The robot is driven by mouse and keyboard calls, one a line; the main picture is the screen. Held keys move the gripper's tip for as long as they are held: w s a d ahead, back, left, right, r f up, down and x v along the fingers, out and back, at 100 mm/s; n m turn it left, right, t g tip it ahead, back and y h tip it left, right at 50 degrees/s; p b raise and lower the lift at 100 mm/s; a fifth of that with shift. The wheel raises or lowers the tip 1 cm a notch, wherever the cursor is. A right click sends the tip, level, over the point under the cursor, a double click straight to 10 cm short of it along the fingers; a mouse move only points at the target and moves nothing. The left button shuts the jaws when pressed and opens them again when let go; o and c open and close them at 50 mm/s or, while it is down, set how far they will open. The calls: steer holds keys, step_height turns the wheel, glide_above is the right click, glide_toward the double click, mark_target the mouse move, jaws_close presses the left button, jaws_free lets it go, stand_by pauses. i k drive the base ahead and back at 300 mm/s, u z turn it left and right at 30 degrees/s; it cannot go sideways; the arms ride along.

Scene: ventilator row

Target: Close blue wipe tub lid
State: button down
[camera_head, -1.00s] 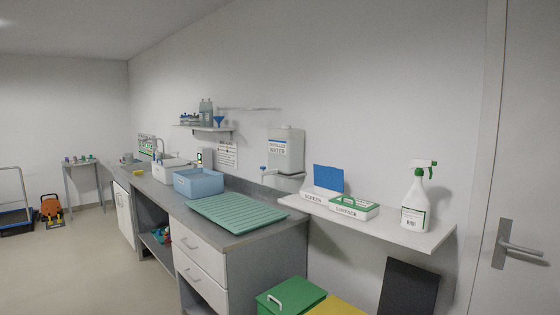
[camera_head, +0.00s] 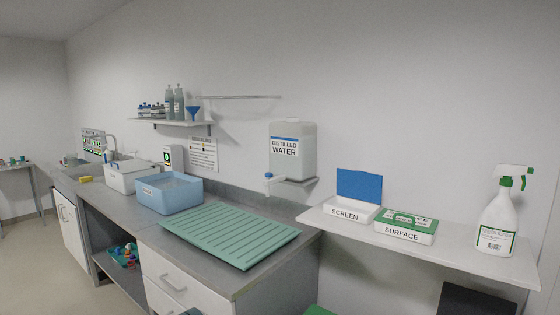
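The blue wipe tub is a low white box labelled SCREEN (camera_head: 347,212), on the white wall shelf at the right. Its blue lid (camera_head: 359,186) stands up, open, at the back of the tub toward the wall. Right beside it is a similar white tub labelled SURFACE (camera_head: 404,230) with a green lid (camera_head: 411,219) lying shut on top. My gripper is not in view.
A white spray bottle (camera_head: 498,215) stands at the right on the shelf (camera_head: 455,252). Left of the shelf are a distilled water container (camera_head: 293,150) with a tap, a green ridged mat (camera_head: 228,236) and a blue bin (camera_head: 168,194) on the counter.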

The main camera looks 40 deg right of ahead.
mark_target(362, 186)
steer(key=i, duration=0.7)
steer(key=z, duration=2.35)
steer(key=i, duration=0.5)
steer(key=u, duration=0.05)
